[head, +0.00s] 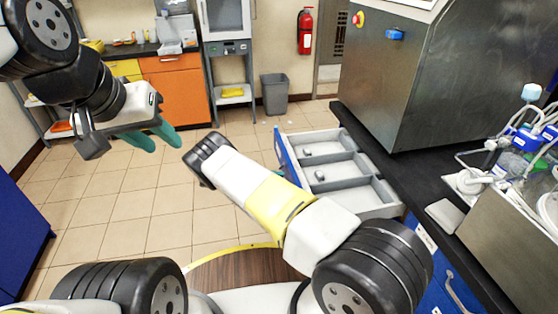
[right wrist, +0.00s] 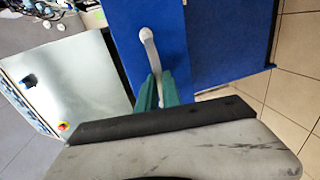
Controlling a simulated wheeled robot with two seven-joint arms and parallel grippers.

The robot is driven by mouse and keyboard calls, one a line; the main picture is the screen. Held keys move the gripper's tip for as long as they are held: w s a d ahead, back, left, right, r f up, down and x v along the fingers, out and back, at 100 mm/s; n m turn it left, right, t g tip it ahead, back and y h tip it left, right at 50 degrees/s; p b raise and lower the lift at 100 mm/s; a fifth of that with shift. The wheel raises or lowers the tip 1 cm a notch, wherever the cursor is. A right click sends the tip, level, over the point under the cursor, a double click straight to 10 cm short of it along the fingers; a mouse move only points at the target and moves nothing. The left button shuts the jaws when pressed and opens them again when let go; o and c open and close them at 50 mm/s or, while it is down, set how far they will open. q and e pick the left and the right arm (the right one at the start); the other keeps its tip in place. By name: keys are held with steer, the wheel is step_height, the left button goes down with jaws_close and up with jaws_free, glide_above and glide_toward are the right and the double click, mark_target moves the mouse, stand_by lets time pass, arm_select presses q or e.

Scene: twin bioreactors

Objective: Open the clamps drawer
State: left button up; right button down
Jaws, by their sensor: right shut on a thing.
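The drawer (head: 352,185) stands pulled out from under the black counter. Its grey tray has several compartments, with small grey pieces (head: 320,175) in some of them. Its blue front (head: 287,157) faces left and also shows in the right wrist view (right wrist: 120,22). My right gripper (right wrist: 155,88) is shut on the white drawer handle (right wrist: 149,45). My left gripper (head: 153,137), with green fingers slightly apart, hangs empty over the floor at the upper left.
A large steel machine (head: 430,80) stands on the black counter (head: 405,175) above the drawer. Tubing and bottles (head: 525,145) are at the right. An orange cabinet (head: 175,90) and a grey bin (head: 275,93) are far back. The tiled floor left of the drawer is clear.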

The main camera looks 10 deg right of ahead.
steer(key=shift+s+a+f, duration=0.1)
steer(key=shift+a, duration=0.4)
steer(key=c, duration=1.5)
jaws_free()
steer(key=shift+c, duration=0.2)
steer(key=shift+a, duration=0.1)
steer(key=v, duration=0.7)
steer(key=shift+a, duration=0.3)
